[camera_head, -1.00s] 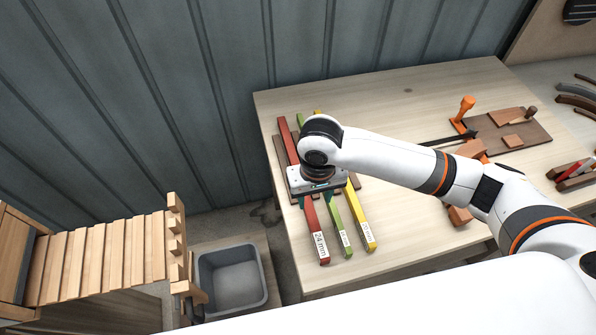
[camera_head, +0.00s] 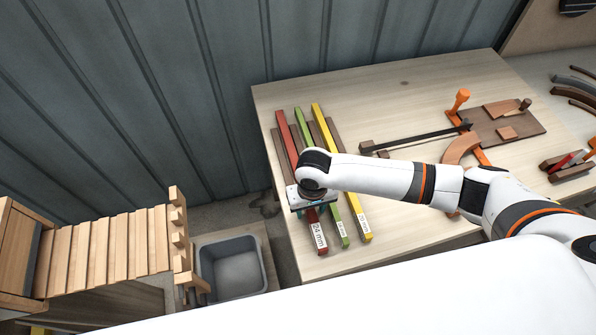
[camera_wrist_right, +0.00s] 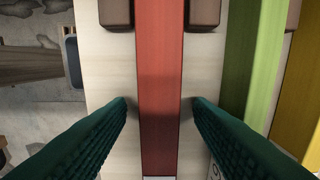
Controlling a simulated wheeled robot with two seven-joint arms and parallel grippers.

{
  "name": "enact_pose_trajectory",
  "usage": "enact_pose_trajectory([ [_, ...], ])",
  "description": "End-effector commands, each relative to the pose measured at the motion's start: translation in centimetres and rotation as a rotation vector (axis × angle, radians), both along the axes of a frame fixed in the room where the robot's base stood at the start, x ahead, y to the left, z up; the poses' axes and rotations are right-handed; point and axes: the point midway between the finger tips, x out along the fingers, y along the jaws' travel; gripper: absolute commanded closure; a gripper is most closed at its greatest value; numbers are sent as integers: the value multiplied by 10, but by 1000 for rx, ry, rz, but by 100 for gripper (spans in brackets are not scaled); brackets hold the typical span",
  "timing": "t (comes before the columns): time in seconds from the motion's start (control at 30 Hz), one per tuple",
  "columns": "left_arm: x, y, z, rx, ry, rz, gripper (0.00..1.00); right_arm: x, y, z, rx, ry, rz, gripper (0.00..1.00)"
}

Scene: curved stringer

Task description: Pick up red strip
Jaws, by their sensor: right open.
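The red strip (camera_head: 286,131) lies on the table beside the green strip (camera_head: 304,125) and the yellow strip (camera_head: 323,121), across brown supports. Its near end carries a "24 mm" label. My right gripper (camera_head: 311,210) is above the near part of the red strip and hides some of it. In the right wrist view the red strip (camera_wrist_right: 160,90) runs between the two green fingers of my open right gripper (camera_wrist_right: 160,105), with a gap on each side. The green strip (camera_wrist_right: 252,60) and yellow strip (camera_wrist_right: 302,95) are to its right. My left gripper is not in view.
The wooden table (camera_head: 400,105) has a clamp (camera_head: 460,100) and a brown board (camera_head: 510,135) at the right. A grey bin (camera_head: 232,268) and a slatted wooden rack (camera_head: 105,250) stand left of the table. A corrugated wall (camera_head: 200,90) is behind.

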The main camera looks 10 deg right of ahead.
Motion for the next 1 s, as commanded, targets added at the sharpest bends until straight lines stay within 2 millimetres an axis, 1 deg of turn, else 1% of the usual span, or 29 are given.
enact_pose_trajectory([
  [0.03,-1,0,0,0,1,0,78,0,0,0,0,0,0,56],
  [0.3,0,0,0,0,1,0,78,0,0,0,0,0,0,100],
  [0.57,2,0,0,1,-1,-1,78,1,0,1,1,-2,0,100],
  [0.67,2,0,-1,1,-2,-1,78,1,0,6,2,-3,0,100],
  [0.77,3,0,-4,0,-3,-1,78,2,1,19,3,-4,1,100],
  [1.0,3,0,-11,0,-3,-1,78,2,1,68,4,-6,0,100],
])
